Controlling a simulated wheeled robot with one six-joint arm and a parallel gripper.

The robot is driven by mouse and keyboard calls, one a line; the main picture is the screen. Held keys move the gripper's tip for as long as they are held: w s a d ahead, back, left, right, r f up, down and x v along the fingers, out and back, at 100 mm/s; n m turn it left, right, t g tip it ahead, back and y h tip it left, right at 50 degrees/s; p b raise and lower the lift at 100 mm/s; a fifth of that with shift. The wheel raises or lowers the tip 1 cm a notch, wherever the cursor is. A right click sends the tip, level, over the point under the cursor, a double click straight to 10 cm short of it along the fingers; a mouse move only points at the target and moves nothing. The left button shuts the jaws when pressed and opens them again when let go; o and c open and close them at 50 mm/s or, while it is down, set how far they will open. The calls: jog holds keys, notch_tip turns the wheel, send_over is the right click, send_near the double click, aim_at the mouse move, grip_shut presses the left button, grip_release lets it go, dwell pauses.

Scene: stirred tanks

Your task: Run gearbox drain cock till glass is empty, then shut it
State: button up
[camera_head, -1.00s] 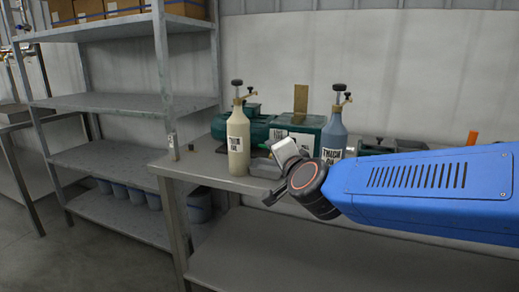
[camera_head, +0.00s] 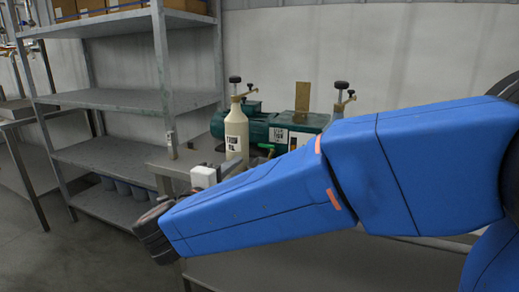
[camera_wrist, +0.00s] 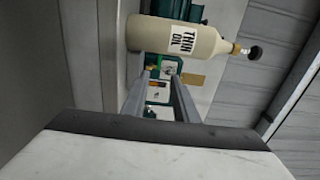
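The green gearbox (camera_head: 258,130) sits on the bench behind my arm. A small green lever (camera_head: 266,149) shows low on its front, perhaps the drain cock; its position is unclear. In the wrist view, part of the green gearbox (camera_wrist: 160,95) with small yellow and dark fittings (camera_wrist: 154,83) shows between my fingers. I cannot make out the glass or its oil level. My gripper (camera_wrist: 158,82) is open and empty, its fingers apart and pointing toward the gearbox side.
Grey shelving (camera_head: 110,100) stands at left.

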aim_at(262, 146)
jog(key=x, duration=1.7)
grip_shut()
